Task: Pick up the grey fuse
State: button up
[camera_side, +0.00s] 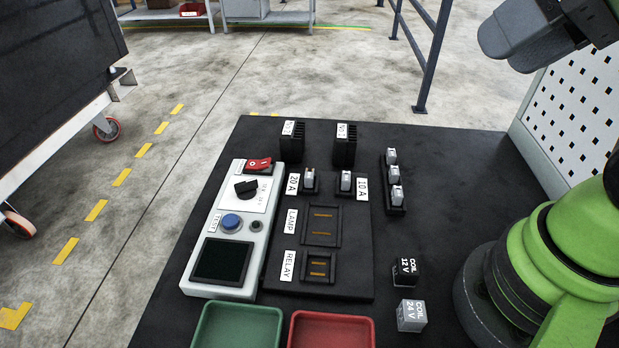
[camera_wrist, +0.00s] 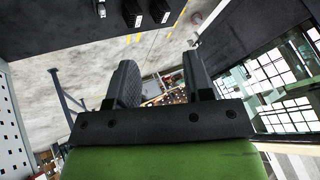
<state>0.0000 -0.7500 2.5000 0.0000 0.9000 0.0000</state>
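Small pale grey fuses show in the side view. A short black rack on the right of the table holds three: a far one (camera_side: 391,156), a middle one (camera_side: 393,173) and a near one (camera_side: 397,196). Two more sit in the panel, one at the 20 A holder (camera_side: 309,180) and one at the 10 A holder (camera_side: 346,181). I cannot tell which one is meant by the grey fuse. My gripper (camera_wrist: 160,82) has its two dark fingers wide apart with nothing between them. It is raised, away from the fuses.
The black panel (camera_side: 351,270) has LAMP and RELAY sockets. Two black finned blocks (camera_side: 292,142) (camera_side: 345,146) stand behind it. A grey control box (camera_side: 211,286) is at left. Black and grey coil cubes (camera_side: 405,272) (camera_side: 411,316) and green and red trays (camera_side: 238,308) (camera_side: 331,316) are nearer. A perforated board (camera_side: 575,115) edges the right.

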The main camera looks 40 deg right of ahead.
jog(key=n+g+h, duration=0.2)
jog(key=n+g, duration=0.5)
jog(key=n, duration=2.4)
send_over(309, 176)
notch_tip(309, 176, down, 22)
jog(key=shift+s+a+r, duration=0.1)
jog(key=shift+s+a, duration=0.05)
jog(key=shift+f, duration=3.15)
grip_shut()
